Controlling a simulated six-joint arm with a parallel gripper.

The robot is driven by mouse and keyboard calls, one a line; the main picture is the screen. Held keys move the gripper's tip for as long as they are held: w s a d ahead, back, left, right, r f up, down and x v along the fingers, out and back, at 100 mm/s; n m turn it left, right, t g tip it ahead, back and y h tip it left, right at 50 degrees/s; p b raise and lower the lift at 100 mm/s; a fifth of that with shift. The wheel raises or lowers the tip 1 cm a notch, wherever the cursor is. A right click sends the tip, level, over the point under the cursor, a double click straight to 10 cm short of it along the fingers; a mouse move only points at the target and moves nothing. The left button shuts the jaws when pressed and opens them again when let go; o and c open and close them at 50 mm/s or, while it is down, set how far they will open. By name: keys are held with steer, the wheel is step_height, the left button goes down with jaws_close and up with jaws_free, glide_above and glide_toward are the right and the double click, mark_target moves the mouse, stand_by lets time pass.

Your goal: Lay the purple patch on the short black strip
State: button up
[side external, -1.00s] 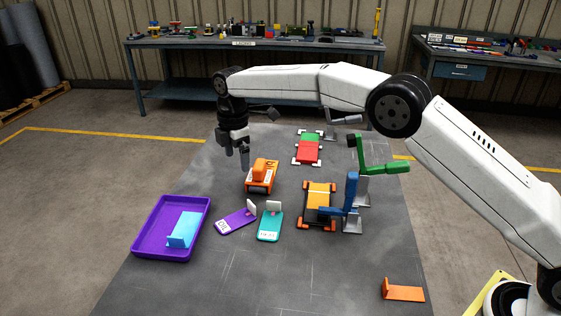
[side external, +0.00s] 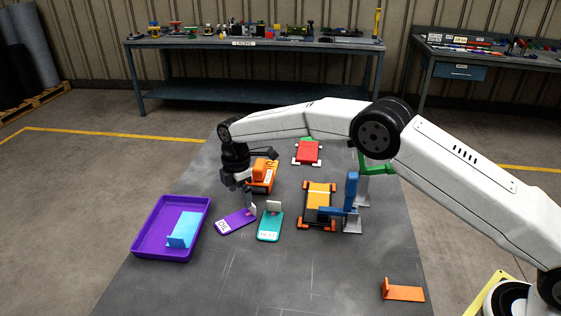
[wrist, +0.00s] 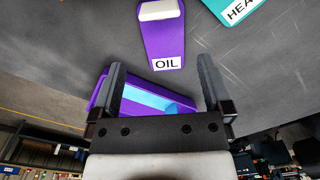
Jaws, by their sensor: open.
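The purple patch (side external: 236,222) lies flat on the dark table, with a white upright tab at its far end. Its label reads OIL in the wrist view (wrist: 163,42). A black strip (side external: 318,212) shows between orange end pieces, partly covered by a yellow-orange piece. I cannot tell its length from here.
A teal patch (side external: 269,226) lies just right of the purple one. A purple tray (side external: 146,247) holds a blue piece. An orange block (side external: 263,172) stands behind my gripper. A blue lever press (side external: 352,195) stands beside the strip. The front middle table is clear.

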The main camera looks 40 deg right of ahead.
mark_target(242, 217)
steer(key=shift+f, duration=0.75)
steer(key=shift+f, duration=0.1)
steer(key=shift+s+a+f, duration=0.1)
steer(key=shift+s+f, duration=0.05)
steer(key=shift+f, duration=2.35)
steer(key=shift+c, duration=0.2)
steer(key=c, duration=1.1)
steer(key=shift+r, duration=0.15)
